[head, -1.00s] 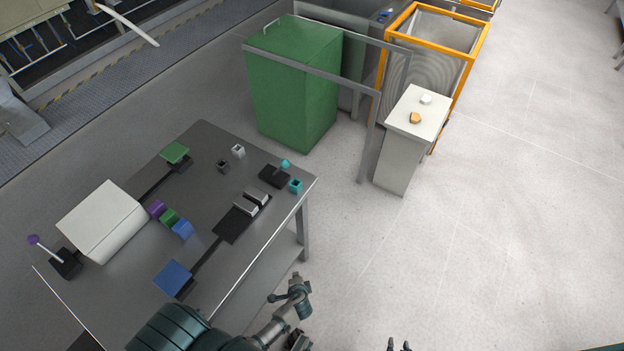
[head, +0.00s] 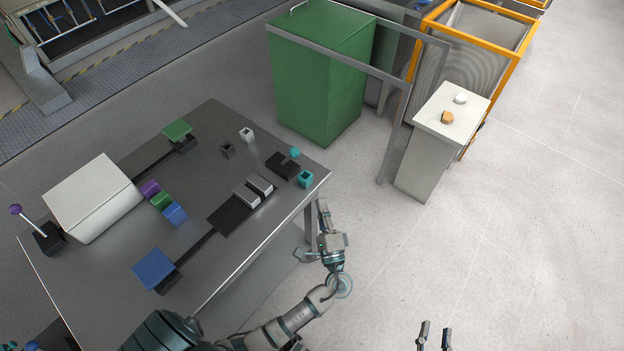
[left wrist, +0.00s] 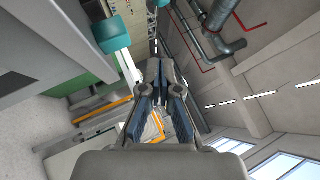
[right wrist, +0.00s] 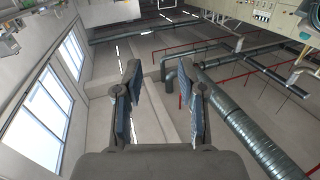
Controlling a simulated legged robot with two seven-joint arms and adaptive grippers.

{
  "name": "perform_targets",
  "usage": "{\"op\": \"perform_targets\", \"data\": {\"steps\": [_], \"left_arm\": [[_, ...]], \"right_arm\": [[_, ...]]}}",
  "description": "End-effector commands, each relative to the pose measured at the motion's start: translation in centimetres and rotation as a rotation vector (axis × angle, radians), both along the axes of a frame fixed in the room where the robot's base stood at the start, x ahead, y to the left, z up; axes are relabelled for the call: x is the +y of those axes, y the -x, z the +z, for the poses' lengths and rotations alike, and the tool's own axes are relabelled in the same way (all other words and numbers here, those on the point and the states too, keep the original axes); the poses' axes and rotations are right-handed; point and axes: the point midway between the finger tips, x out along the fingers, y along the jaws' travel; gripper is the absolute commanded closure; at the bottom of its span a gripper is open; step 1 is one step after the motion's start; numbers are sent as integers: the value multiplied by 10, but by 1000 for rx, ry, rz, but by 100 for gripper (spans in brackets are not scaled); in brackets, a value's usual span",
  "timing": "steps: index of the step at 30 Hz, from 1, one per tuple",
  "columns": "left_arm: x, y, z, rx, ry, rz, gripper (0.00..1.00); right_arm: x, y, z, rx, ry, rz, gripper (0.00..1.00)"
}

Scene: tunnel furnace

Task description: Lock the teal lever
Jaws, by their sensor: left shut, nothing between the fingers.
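The teal lever (head: 294,153) has a round teal knob on a black base near the table's right corner. A teal block (head: 305,179) stands just beside it at the table edge. My left gripper (head: 322,205) is off the table edge, below the lever and block in the head view, apart from both. In the left wrist view its fingers (left wrist: 160,68) are shut and empty. A teal shape (left wrist: 112,35) shows at upper left there; I cannot tell whether it is lever or block. My right gripper (head: 434,335) is open and empty over the floor; its fingers (right wrist: 160,75) are apart.
The dark table (head: 262,232) carries a white box (head: 92,198), a purple lever (head: 16,209), coloured blocks and a blue plate (head: 154,270). A green cabinet (head: 322,85) and a white stand (head: 430,150) are behind. Floor at right is clear.

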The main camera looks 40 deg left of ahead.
Motion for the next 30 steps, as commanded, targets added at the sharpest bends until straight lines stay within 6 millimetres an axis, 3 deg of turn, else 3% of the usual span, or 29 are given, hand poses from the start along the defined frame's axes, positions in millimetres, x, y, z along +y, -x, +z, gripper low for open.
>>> {"op": "perform_targets", "data": {"steps": [15, 21, 30], "left_arm": [[67, -63, 36, -3, 0, 0, 100], [92, -57, 48, -1, 1, 0, 100], [101, -57, 51, 1, 1, -2, 100]], "right_arm": [[0, -1, -2, 5, 0, -1, 60], [-1, 0, -9, 58, 16, 0, 60], [-1, 1, -12, 80, 22, 0, 60]]}}
